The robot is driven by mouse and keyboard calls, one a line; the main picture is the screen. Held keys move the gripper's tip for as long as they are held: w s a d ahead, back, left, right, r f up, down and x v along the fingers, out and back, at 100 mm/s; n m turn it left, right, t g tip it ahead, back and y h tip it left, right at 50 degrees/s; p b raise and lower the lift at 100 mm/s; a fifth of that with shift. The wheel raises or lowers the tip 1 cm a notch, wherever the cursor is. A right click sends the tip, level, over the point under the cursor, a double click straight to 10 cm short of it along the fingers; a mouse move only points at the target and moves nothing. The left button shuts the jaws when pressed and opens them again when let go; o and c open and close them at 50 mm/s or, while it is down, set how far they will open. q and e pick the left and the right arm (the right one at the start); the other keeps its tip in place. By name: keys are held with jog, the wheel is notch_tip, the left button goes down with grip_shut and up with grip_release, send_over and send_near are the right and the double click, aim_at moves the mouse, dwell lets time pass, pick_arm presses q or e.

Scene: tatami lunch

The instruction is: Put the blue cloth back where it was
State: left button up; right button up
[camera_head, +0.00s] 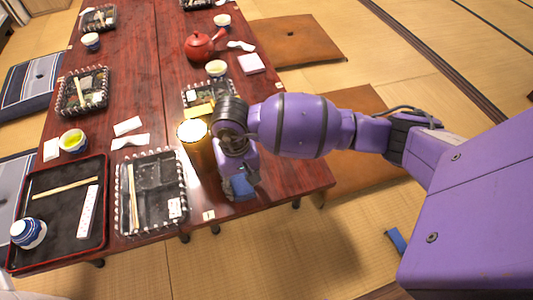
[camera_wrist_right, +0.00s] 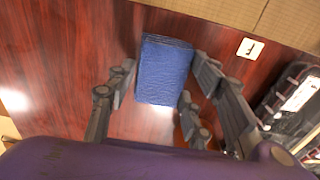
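The blue cloth (camera_wrist_right: 165,70) is a folded, block-like piece. It lies between the fingers of my right gripper (camera_wrist_right: 166,62) in the right wrist view, with the fingertips close against its two opposite sides. In the head view the cloth (camera_head: 242,188) shows under my right gripper, over the table's near right corner area. The gripper looks shut on it. I cannot tell whether the cloth rests on the wood or is just above it. My left gripper is not in view.
The dark red table (camera_head: 290,180) has bare wood right of the cloth, with its edge close by. A black lattice tray (camera_head: 150,205) stands to the left, a glass (camera_head: 192,132) behind. A small white numbered card (camera_head: 209,215) lies at the edge. A blue object (camera_head: 396,240) lies on the floor.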

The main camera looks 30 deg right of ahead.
aim_at(241, 182)
jog(key=shift+o, duration=1.2)
jog(key=shift+w, duration=0.1)
jog(key=shift+r, duration=0.1)
jog(key=shift+r, duration=0.45)
notch_tip(241, 182, up, 12)
jog(key=p, duration=0.4)
jog(key=shift+f, duration=0.25)
